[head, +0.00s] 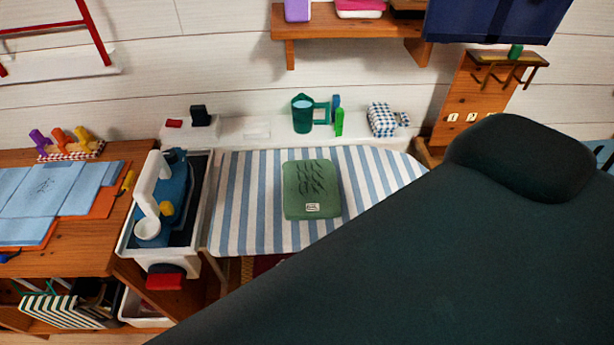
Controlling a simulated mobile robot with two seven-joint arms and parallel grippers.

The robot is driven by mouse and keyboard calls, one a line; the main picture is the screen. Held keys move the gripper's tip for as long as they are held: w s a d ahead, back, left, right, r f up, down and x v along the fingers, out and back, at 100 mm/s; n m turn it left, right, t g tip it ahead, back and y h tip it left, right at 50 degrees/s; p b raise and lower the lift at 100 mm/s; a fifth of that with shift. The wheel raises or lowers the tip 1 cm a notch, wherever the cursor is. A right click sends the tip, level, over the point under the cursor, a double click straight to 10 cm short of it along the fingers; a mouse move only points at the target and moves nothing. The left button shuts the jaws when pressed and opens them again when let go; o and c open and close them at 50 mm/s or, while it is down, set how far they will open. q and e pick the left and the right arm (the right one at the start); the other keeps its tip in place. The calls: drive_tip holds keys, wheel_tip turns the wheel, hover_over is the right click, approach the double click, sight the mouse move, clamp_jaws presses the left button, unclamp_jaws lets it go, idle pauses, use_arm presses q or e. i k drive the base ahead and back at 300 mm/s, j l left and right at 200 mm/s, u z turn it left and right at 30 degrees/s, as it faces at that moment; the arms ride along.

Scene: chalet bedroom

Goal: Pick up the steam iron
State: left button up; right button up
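The steam iron (177,187), blue with a white handle and a small yellow part, rests in a white-rimmed tray (203,215) at the left end of the ironing board. The tray has a dark inside. No gripper shows in the head view. A large dark arm link of mine fills the lower right and hides what lies behind it.
The blue-and-white striped ironing board (245,215) bears a green folded cloth (312,190). Behind it, a white ledge holds a green mug (302,115) and small items. A wooden desk (100,262) with blue sheets stands left. A shelf (345,28) hangs above.

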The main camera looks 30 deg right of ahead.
sight(161, 182)
drive_tip(key=k+j+z, duration=0.2)
drive_tip(key=j+z, duration=0.3)
drive_tip(key=k+j+z, duration=0.2)
drive_tip(key=z, duration=0.25)
drive_tip(key=k+j+z, duration=0.2)
drive_tip(key=z, duration=0.3)
drive_tip(key=k, duration=0.1)
